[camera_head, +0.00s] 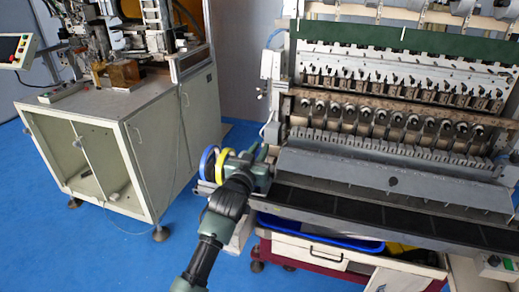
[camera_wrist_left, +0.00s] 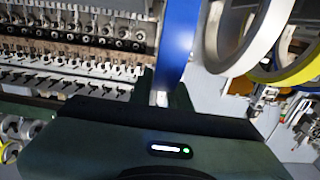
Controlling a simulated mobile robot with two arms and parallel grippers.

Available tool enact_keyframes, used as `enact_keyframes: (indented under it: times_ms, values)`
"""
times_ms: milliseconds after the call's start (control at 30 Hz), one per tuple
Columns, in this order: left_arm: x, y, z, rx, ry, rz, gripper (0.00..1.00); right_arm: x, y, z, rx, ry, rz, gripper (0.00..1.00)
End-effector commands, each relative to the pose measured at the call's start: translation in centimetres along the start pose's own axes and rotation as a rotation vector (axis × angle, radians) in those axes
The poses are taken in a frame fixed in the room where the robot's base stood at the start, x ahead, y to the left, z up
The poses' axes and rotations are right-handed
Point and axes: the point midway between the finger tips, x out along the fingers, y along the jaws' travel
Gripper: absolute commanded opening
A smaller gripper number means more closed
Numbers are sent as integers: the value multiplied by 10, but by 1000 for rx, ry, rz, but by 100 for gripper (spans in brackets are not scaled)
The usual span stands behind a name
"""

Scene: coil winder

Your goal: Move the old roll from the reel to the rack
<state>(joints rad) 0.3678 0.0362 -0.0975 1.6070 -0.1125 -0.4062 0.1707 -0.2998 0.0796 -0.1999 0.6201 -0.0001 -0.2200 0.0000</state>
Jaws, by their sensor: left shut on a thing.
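My left gripper (camera_head: 256,154) is in front of the left end of the large machine, beside a blue ring-shaped roll (camera_head: 207,163) and a yellow ring-shaped roll (camera_head: 222,168). In the left wrist view its fingers (camera_wrist_left: 161,95) are closed around a narrow gap. A smooth blue band (camera_wrist_left: 178,40), which looks like a roll seen edge-on, rises from between them. I cannot tell for certain that it is the blue ring of the head view. A yellow and white ring (camera_wrist_left: 283,72) hangs at the upper right, apart from the fingers. My right gripper is not in view.
The large coil machine (camera_head: 390,120) fills the right side, with a dark ledge (camera_head: 400,215) along its front. A cream cabinet machine (camera_head: 150,130) stands at the left. A drawer unit with a blue tray (camera_head: 310,232) is below the ledge. Blue floor (camera_head: 60,250) is clear at lower left.

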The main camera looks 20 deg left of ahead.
Motion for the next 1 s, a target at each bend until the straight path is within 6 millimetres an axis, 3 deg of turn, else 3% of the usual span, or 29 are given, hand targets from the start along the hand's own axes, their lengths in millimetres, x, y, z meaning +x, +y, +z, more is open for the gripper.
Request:
enact_keyframes:
  times_ms: [533, 867, 900, 1000]
  values:
    - [0, 0, 23, 0, 1, 0, 0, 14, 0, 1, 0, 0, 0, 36]
    - [0, 0, 24, 0, 2, 0, 0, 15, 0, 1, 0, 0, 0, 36]
    - [0, 0, 24, 0, 1, 0, 26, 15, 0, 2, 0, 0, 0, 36]
    - [0, 0, 24, 0, 1, 0, 27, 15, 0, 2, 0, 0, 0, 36]
